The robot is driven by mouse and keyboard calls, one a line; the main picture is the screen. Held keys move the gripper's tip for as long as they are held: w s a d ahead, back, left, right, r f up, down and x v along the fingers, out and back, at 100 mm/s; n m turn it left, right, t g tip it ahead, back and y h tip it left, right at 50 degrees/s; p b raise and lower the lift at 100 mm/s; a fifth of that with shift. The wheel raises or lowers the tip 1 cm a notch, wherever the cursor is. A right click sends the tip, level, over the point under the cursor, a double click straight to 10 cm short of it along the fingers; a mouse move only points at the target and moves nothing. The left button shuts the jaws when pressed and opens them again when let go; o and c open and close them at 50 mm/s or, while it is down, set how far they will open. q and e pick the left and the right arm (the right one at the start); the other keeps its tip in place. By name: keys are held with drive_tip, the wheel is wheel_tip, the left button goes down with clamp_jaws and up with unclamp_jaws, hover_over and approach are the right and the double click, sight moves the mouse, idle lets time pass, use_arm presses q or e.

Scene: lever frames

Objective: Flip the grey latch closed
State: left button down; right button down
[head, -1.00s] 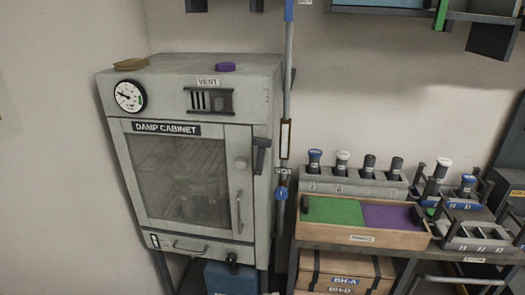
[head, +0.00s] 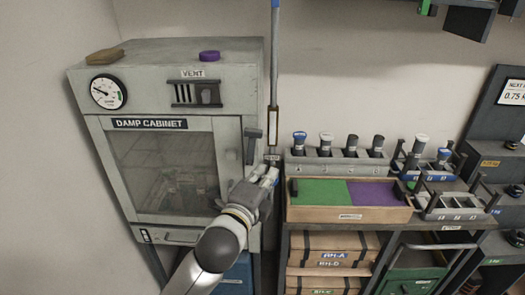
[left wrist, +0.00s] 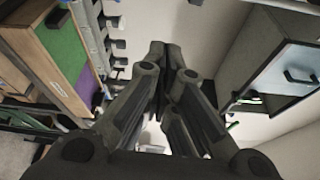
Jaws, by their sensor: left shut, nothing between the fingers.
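The grey latch (head: 251,146) is a dark grey lever at the right edge of the door of the damp cabinet (head: 91,171). Its arm hangs down along the frame, and the door looks closed. My left gripper (head: 270,173) is just below and to the right of the latch, in front of the cabinet's right edge, apart from it in the picture. In the left wrist view its fingers (left wrist: 160,50) are shut together with nothing between them. My right gripper is not in view.
A vertical rod (head: 274,60) stands right of the cabinet. To its right, a bench holds a wooden tray (head: 349,214) with green and purple sections and a rack of several capped tools (head: 335,165). A purple disc (head: 209,56) lies on the cabinet top.

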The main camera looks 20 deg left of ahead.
sight(252, 148)
use_arm(q)
drive_tip(key=w+a+p, duration=0.3)
drive_tip(key=w+p, duration=0.1)
drive_tip(key=w, duration=0.4)
drive_tip(key=shift+w+a+p, duration=0.2)
drive_tip(key=shift+w+p, duration=0.2)
drive_tip(key=shift+d, duration=0.1)
drive_tip(key=shift+w, duration=0.1)
